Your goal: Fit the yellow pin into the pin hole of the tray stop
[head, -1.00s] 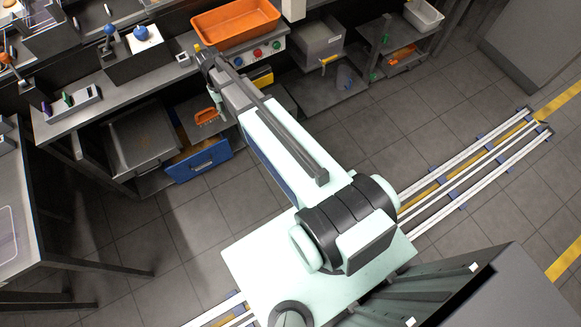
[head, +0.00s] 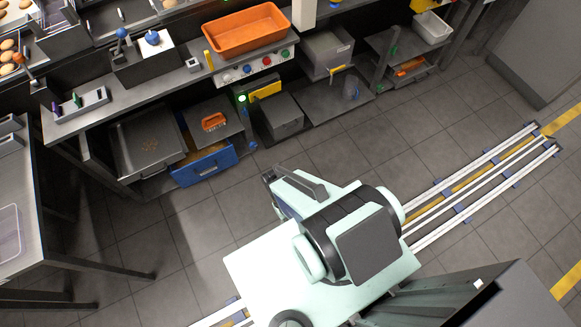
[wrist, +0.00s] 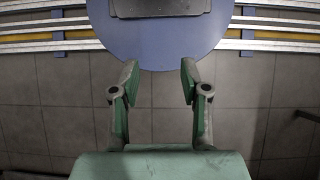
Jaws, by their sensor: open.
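A yellow pin (head: 208,60) stands upright at the counter's front edge, left of the orange bin. Its lower end is too small to tell whether it sits in a hole. A small grey block (head: 193,65) lies just left of it; I cannot tell whether this is the tray stop. My gripper (wrist: 159,80) is open and empty in the wrist view, over the floor and rails. It is well away from the pin, and my folded arm hides it in the head view.
The orange bin (head: 246,30) stands on the counter behind a panel of coloured buttons (head: 254,67). A blue drawer (head: 203,165) sticks out below. A green light (head: 243,98) glows under the counter.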

